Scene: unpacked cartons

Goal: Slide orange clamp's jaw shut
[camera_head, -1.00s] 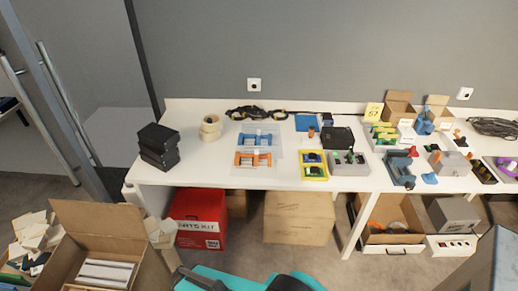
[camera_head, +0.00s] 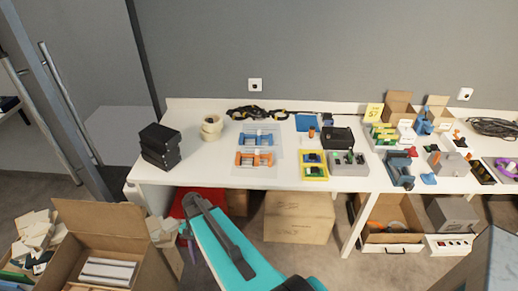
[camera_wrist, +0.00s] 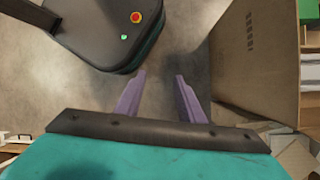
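The orange clamp (camera_head: 243,159) lies on a pale sheet on the white table, left of the table's middle, in the head view. A blue clamp (camera_head: 246,139) of similar shape lies just behind it. The clamp's jaw opening is too small to judge. In the wrist view my gripper (camera_wrist: 160,88) has two purple fingers standing apart with nothing between them. It points down at the floor, beside my dark base. In the head view my teal arm is in front of the table, below its top, well away from the clamp.
Black boxes (camera_head: 160,146) and tape rolls (camera_head: 212,127) stand left of the clamps. A yellow tray (camera_head: 314,175) and a grey block (camera_head: 347,169) sit to the right. Cartons (camera_head: 299,217) stand under the table. An open carton (camera_head: 98,232) is at the front left.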

